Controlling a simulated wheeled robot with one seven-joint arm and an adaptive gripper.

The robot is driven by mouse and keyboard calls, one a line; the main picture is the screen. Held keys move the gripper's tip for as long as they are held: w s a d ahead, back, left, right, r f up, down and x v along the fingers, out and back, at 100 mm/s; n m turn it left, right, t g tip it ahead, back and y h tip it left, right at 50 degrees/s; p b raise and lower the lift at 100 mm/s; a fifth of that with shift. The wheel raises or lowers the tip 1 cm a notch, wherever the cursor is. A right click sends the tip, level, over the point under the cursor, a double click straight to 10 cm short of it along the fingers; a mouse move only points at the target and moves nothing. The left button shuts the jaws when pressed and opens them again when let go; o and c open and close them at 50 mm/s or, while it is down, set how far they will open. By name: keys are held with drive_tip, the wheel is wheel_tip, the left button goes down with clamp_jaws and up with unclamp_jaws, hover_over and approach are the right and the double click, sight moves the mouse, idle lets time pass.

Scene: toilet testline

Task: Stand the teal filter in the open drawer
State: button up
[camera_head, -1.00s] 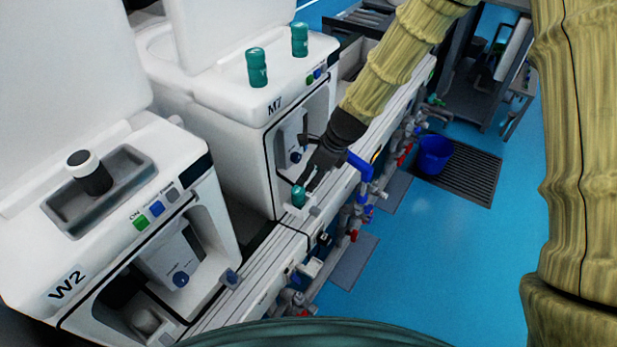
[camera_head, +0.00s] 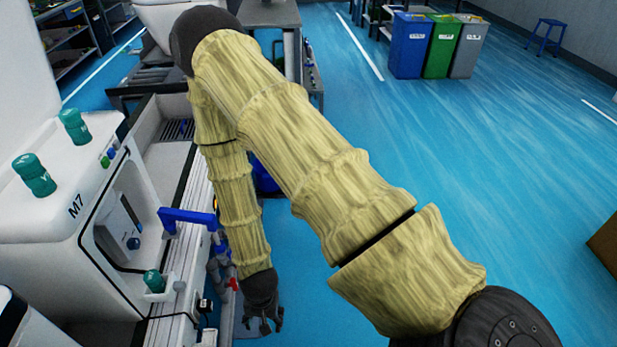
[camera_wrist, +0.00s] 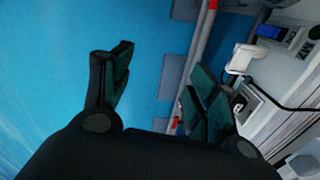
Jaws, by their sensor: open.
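A teal filter (camera_head: 154,281) stands roughly upright at the low front of the machine marked M7, in what looks like its small pale open drawer (camera_head: 168,294). Its base is hidden by the drawer front. Two more teal filters, one nearer (camera_head: 34,174) and one farther back (camera_head: 75,126), stand on top of M7. My gripper (camera_head: 264,322) is open and empty, pointing down to the right of the drawer, apart from the filter. In the wrist view my gripper's fingers (camera_wrist: 165,82) are spread with nothing between them; no filter shows there.
A blue handle-like bar (camera_head: 188,215) juts out beside M7. Pipes and valves with a red handle (camera_head: 233,284) run along the bench front, close to my gripper. Blue floor (camera_head: 450,180) is open on the right. Blue, green and grey bins (camera_head: 440,45) stand far back.

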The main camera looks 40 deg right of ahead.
drive_tip(key=s+d+f+n, duration=0.1)
drive_tip(key=s+d+n, duration=0.1)
drive_tip(key=s+n, duration=0.2)
drive_tip(key=s+d+f+n, duration=0.2)
drive_tip(key=s+n, duration=0.2)
drive_tip(key=s, duration=0.6)
drive_tip(key=shift+g, duration=0.3)
drive_tip(key=shift+s, duration=0.1)
